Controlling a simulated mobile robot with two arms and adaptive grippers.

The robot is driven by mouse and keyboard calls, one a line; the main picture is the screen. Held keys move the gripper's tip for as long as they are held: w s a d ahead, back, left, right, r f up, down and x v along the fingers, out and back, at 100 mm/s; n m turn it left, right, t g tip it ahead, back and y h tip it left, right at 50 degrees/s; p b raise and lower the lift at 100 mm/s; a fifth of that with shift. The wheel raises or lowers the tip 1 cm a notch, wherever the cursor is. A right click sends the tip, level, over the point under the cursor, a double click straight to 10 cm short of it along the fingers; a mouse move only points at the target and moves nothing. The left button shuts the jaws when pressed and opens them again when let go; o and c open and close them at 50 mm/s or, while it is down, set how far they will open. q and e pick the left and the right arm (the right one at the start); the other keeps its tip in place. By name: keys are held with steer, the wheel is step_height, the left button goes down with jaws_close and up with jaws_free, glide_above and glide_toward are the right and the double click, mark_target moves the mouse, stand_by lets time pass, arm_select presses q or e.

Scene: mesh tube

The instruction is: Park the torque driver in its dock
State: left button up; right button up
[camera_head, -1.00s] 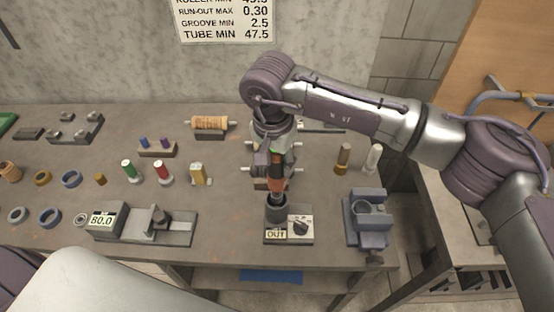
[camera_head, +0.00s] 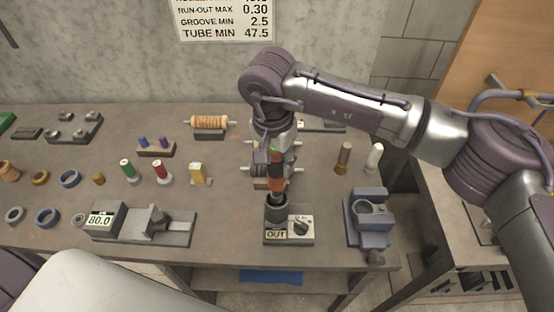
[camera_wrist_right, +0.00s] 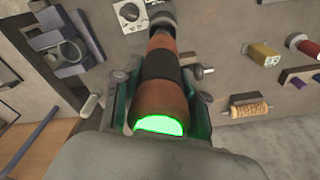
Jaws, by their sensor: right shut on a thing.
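The torque driver (camera_head: 277,179), orange with black bands, stands about upright with its lower end at the mouth of the dark round dock cup (camera_head: 276,212). How deep it sits in the cup is hard to tell. The dock's base carries an "OUT" label (camera_head: 277,235) and a dial. My right gripper (camera_head: 270,158) is shut on the driver from above. In the right wrist view the driver (camera_wrist_right: 160,68) lies between the two fingers, with a lit green end near the camera and its far end at the dock. My left gripper is not in view.
A blue-grey vise-like fixture (camera_head: 371,220) stands right of the dock. Left of it is a gauge block marked 80.0 (camera_head: 180,231). Behind are small bottles (camera_head: 163,172), a wound roller (camera_head: 209,123) and two upright pegs (camera_head: 344,158). The bench's front edge is close to the dock.

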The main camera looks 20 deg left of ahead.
mark_target(277, 181)
steer(key=shift+r+b, duration=0.1)
steer(key=shift+b, duration=0.35)
stand_by(0.7)
steer(key=shift+f+b, duration=3.7)
stand_by(3.2)
